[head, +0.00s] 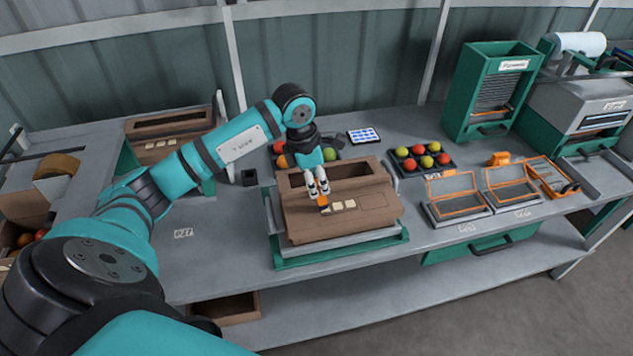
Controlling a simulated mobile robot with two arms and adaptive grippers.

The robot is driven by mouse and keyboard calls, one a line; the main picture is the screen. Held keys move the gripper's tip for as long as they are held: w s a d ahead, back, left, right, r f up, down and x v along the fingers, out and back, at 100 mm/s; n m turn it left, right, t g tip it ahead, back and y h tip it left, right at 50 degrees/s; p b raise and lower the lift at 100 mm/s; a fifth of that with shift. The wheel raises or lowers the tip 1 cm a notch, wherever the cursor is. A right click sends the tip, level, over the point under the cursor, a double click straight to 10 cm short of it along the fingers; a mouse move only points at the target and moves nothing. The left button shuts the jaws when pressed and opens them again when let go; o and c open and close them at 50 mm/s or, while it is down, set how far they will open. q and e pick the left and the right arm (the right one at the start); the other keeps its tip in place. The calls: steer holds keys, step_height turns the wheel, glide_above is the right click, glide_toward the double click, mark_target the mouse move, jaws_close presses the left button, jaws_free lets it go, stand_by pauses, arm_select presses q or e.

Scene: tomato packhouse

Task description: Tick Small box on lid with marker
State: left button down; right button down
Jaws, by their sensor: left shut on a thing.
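A brown cardboard box (299,232) with a lid lies on a green-framed stand (340,253) in the middle of the bench. The lid has a dark window opening (345,170) at its back and a row of pale tick squares (343,205) at its front. My left gripper (319,190) is over the lid, shut on an orange marker (322,201). The marker points down at the left end of the square row. I cannot tell whether its tip touches the lid, and it may hide a square. My right gripper is not in view.
Trays of red and yellow-green tomatoes (422,160) stand behind and right of the box. Orange-rimmed grey trays (455,197) lie to the right. A similar box (170,132) stands back left.

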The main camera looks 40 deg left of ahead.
arm_select(q)
steer(key=shift+f+b, duration=0.45)
steer(key=shift+f, duration=0.05)
stand_by(0.8)
steer(key=shift+w, duration=0.55)
steer(key=shift+s, duration=0.45)
stand_by(0.4)
steer(key=shift+r+p, duration=1.6)
steer(key=shift+r, duration=1.4)
steer(key=shift+w, duration=0.1)
